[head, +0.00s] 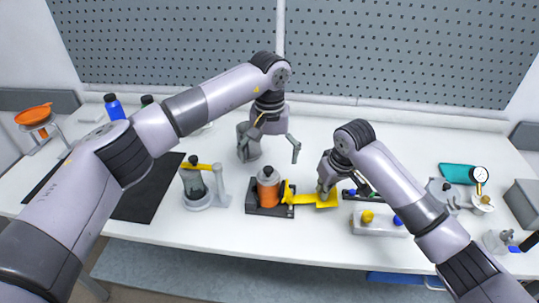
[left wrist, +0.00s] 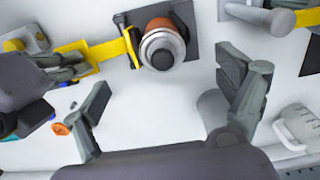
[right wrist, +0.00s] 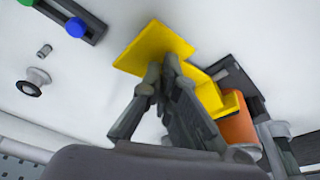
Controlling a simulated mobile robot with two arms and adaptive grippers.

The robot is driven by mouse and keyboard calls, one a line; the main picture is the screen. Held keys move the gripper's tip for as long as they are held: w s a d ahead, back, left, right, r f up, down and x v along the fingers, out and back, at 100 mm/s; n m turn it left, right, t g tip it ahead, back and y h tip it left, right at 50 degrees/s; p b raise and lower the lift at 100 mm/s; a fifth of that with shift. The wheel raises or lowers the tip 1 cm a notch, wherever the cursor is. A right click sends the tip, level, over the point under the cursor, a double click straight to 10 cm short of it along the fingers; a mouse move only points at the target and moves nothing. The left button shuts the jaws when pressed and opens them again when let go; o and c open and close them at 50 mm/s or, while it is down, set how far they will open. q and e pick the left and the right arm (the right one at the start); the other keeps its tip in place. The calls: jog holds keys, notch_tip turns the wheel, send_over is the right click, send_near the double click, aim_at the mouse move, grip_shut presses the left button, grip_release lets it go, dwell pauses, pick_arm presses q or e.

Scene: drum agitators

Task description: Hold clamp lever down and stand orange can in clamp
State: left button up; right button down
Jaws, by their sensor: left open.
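The orange can (head: 268,191) with a grey top stands upright in the dark clamp (head: 254,210); it also shows in the left wrist view (left wrist: 160,45). The clamp's yellow lever (head: 302,199) reaches right and ends in a wide plate. My right gripper (head: 323,188) has its fingertips together on that plate, as the right wrist view shows (right wrist: 162,70). My left gripper (head: 270,150) is open and empty, above and behind the can, with its fingers apart in the left wrist view (left wrist: 166,78). Whether the clamp jaw touches the can is unclear.
A grey stand with a yellow bar and a jar (head: 196,188) is left of the clamp. A grey cylinder (head: 248,148) is near my left gripper.

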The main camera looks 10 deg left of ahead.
jog(key=w+a+v, duration=0.1)
jog(key=v, duration=0.6)
jog(key=shift+w+r, duration=0.3)
jog(key=shift+r, duration=0.05)
dwell(0.4)
jog(key=shift+d, duration=0.15)
